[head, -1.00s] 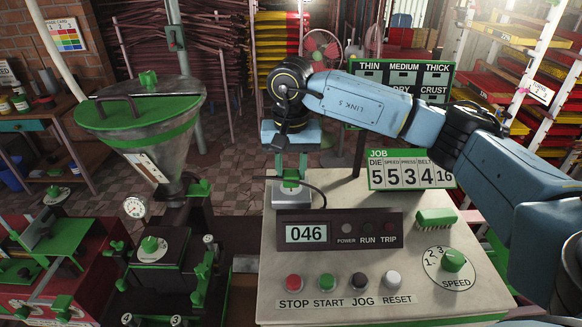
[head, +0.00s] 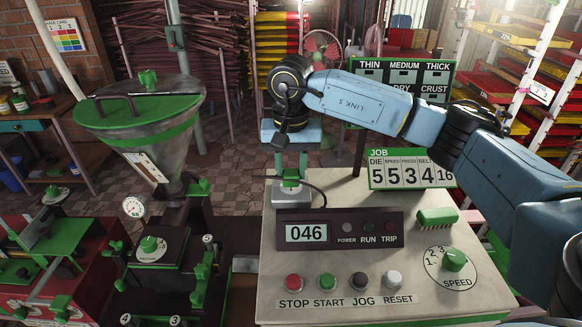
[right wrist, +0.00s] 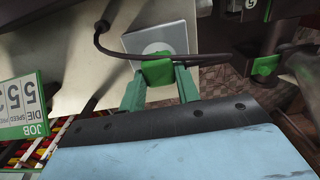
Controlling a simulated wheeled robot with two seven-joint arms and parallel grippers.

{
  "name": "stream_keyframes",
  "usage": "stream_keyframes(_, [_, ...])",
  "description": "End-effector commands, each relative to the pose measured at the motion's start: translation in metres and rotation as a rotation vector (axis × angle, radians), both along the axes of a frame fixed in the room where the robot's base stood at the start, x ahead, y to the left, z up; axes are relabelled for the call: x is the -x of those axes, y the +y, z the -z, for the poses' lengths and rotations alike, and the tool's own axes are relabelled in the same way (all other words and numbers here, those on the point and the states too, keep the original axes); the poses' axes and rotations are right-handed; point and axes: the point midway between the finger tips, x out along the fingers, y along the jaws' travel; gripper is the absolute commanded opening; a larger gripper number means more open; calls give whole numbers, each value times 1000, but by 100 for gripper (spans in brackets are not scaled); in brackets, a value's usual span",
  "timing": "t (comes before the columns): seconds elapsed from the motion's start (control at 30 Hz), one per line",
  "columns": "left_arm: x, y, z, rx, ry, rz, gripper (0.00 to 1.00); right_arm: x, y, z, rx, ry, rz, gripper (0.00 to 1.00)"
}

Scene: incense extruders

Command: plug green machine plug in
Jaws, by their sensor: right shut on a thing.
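The green plug (head: 291,175) is in the jaws of my right gripper (head: 291,169), which is shut on it from above. A dark cable runs from the plug, and it shows in the right wrist view beside the plug (right wrist: 157,72). The plug is right over a light grey socket box (head: 287,200) at the back left of the control console. In the right wrist view, the plug partly covers a grey round patch on the box's top (right wrist: 165,38). I cannot tell whether the plug is seated or just above it. My left gripper is not in view.
The console (head: 270,270) carries a 046 display (head: 306,233), several buttons, a speed knob (head: 454,260) and a green brush-like block (head: 437,216). A job board (head: 410,170) stands at its back. A hopper machine (head: 140,115) stands to the left.

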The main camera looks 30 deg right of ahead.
Motion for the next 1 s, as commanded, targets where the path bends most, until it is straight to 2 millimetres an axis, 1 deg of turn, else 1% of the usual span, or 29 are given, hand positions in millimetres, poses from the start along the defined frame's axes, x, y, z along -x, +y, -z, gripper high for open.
stream_keyframes(0.3, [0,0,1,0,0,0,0,0,0,0,0,0,0,12])
stream_keyframes(0.9, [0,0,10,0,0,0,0,0,0,13,0,0,0,12])
stream_keyframes(0.93, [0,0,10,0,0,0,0,0,0,12,0,0,0,35])
stream_keyframes(1.0, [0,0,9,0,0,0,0,0,0,12,0,0,0,44])
